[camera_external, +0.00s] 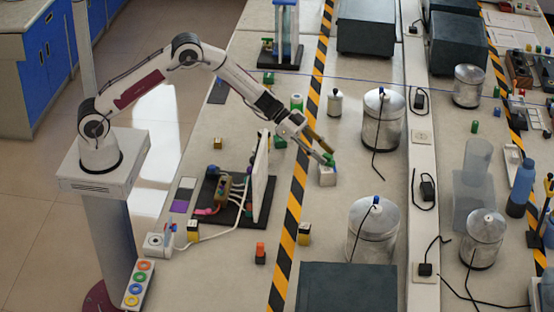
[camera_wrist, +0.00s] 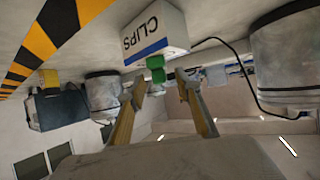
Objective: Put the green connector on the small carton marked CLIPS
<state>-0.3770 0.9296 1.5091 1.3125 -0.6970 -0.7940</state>
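The small white carton marked CLIPS (camera_wrist: 155,32), with a blue stripe, stands on the table beside the striped tape. It also shows in the external view (camera_external: 327,178). The green connector (camera_external: 329,159) is at the carton's top and looks to be resting on it. In the wrist view, which is turned upside down, the green connector (camera_wrist: 156,68) lies against the carton's top edge. My gripper (camera_external: 323,155) is just above the carton. Its fingers (camera_wrist: 165,82) are spread apart on either side of the connector, with gaps visible between them and it.
Metal canisters (camera_external: 382,120) (camera_external: 373,232) stand to the right of the carton. A small white-bodied bottle (camera_external: 335,104) is behind it. A white upright panel (camera_external: 261,178) stands left of the striped tape. Bare table lies in front of the carton.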

